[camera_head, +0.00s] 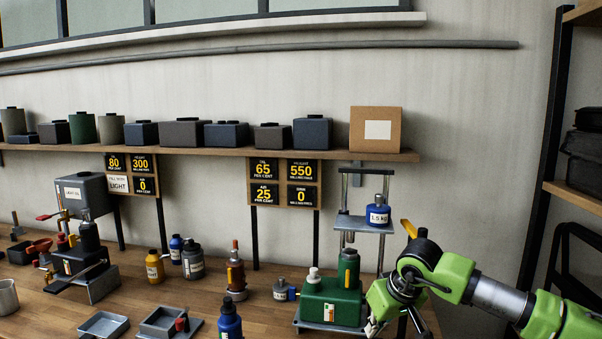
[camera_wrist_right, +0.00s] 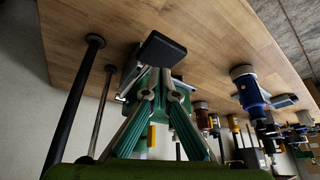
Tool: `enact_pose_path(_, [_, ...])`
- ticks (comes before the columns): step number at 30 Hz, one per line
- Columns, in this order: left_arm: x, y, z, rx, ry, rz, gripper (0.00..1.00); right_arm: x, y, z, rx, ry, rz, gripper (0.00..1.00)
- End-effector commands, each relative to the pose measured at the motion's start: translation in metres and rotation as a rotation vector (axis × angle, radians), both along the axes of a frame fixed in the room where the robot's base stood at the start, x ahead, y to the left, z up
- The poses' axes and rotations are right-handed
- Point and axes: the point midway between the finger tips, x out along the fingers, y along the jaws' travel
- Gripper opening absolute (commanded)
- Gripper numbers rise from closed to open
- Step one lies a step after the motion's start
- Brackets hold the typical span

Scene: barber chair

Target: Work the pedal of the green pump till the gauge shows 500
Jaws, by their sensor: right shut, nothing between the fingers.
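The green pump (camera_head: 318,302) stands on the bench at the right, with a green cylinder (camera_head: 348,270) and a raised plate (camera_head: 352,223) carrying a blue weight marked 1.5 kg (camera_head: 379,212). A yellow-ended part (camera_head: 408,229) shows beside my right arm; I cannot tell if it is the pedal. My right gripper (camera_head: 375,325) is low at the pump's right side, shut and empty. In the wrist view its green fingers (camera_wrist_right: 160,75) meet near a dark block, which may be their pads or the pedal. Boards above read 65 per cent, 550 millimetres (camera_head: 302,169), 25 per cent and 0 millimetres (camera_head: 302,196).
A shelf (camera_head: 220,152) with boxes runs above the bench. A dark rack (camera_head: 548,150) stands at the right.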

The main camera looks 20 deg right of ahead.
Motion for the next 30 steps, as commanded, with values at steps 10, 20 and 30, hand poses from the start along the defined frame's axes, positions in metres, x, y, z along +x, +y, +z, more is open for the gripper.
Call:
enact_pose_path(10, [0.0, 0.0, -0.001, 0.0, 0.0, -0.001, 0.4, 0.0, 0.0, -0.001, 0.0, 0.0, 0.0, 0.0])
enact_pose_path(20, [0.0, 0.0, -0.011, 0.0, 0.0, -0.001, 0.4, -0.001, 0.0, -0.014, 0.0, 0.001, 0.0, 0.0])
enact_pose_path(30, [0.0, 0.0, -0.022, 0.0, 0.0, -0.002, 0.4, -0.001, 0.001, -0.027, 0.0, 0.0, 0.0, 0.0])
